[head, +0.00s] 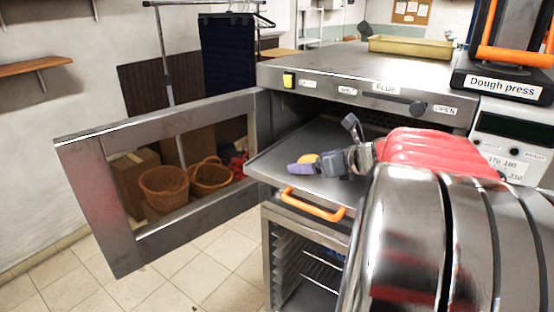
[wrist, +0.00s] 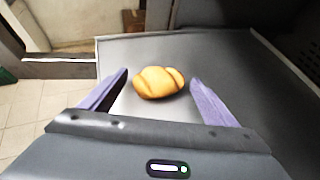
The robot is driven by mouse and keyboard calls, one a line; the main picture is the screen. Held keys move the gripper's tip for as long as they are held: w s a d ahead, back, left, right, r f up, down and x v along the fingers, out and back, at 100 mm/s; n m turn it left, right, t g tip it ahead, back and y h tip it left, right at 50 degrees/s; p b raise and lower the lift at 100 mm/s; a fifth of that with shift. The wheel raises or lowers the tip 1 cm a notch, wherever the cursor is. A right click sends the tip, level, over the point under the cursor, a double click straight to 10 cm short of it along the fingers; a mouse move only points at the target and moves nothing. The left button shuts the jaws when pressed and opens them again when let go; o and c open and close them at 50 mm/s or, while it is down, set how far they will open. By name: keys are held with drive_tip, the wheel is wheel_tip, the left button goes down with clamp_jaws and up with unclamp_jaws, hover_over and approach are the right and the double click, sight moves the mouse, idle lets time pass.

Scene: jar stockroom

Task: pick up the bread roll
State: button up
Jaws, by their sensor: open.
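The bread roll (wrist: 159,82) is golden and lies on the grey metal tray (wrist: 215,47), seen in the wrist view. My gripper (wrist: 157,85) is open, with a purple finger on each side of the roll and a visible gap on both sides. In the head view, a small yellow part of the roll (head: 307,159) shows behind my purple fingers (head: 304,166); the rest is hidden by my gripper. The tray (head: 275,160) sticks out of the open oven.
The oven door (head: 95,210) with its window stands open at the left. The oven's top edge (head: 370,85) is above the tray. An orange handle (head: 313,205) is below the tray. A dough press (head: 505,85) stands at the right. Wicker baskets (head: 163,187) are behind the door.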

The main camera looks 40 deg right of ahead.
sight(314, 160)
drive_tip(key=shift+c, duration=0.4)
drive_tip(key=c, duration=1.1)
wheel_tip(314, 160, up, 10)
idle(0.6)
